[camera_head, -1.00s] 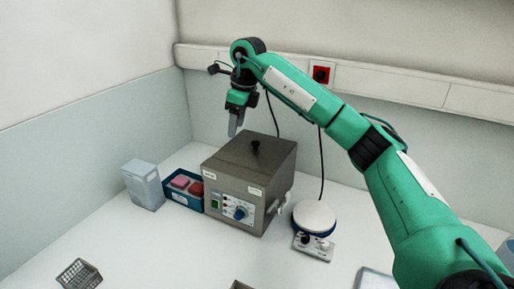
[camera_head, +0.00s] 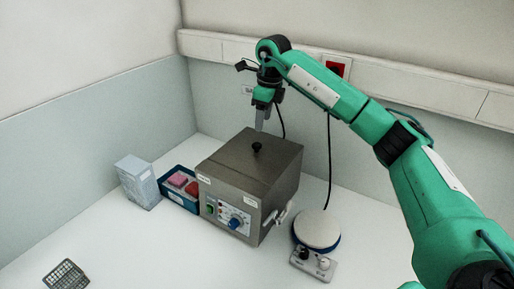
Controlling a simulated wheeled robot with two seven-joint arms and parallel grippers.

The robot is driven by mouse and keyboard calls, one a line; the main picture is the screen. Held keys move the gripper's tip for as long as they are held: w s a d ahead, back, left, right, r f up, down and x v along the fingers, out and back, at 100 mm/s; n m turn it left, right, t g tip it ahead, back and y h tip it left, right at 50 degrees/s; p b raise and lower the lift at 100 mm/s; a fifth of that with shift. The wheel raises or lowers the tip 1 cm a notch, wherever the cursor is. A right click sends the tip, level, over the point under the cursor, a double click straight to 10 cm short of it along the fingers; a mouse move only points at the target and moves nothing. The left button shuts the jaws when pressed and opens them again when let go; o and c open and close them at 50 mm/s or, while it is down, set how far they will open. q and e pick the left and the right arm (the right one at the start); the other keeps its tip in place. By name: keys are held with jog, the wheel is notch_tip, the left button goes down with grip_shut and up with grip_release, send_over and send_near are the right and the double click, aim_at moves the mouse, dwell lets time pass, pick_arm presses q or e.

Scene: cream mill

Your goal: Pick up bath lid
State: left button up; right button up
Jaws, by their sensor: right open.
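The bath lid (camera_head: 242,161) is a flat grey metal plate with a round black knob (camera_head: 257,147) near its middle. It lies on the boxy metal bath (camera_head: 219,210), which has a dial and labels on its front. My right gripper (camera_head: 260,124) hangs pointing down just above and behind the knob in the picture, apart from it. It is open and empty, though its two fingers overlap from this angle. My left gripper is not in view.
Left of the bath stand a blue tray (camera_head: 167,192) with pink and red blocks and a pale box (camera_head: 137,183). A white-topped stirrer (camera_head: 318,228) is at the right. A wire basket (camera_head: 66,275) lies at the front left. Walls close off the back and left.

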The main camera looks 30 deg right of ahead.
aim_at(257, 144)
jog(key=f, duration=0.3)
jog(key=shift+w+d+f+p, duration=0.25)
jog(key=shift+w+f+p, duration=0.1)
jog(key=shift+p, duration=0.05)
jog(key=shift+f, duration=0.15)
jog(key=shift+a+f+p, duration=0.15)
jog(key=shift+a+p, duration=0.1)
jog(key=shift+p, duration=0.1)
jog(key=f+p, duration=0.1)
jog(key=a+f, duration=0.1)
jog(key=f+p, duration=0.1)
jog(key=f, duration=0.1)
jog(key=shift+w+a+p, duration=0.15)
jog(key=shift+w+p, duration=0.15)
jog(key=shift+p, duration=0.05)
jog(key=shift+f, duration=0.3)
jog(key=shift+c, duration=0.2)
jog(key=c, duration=1)
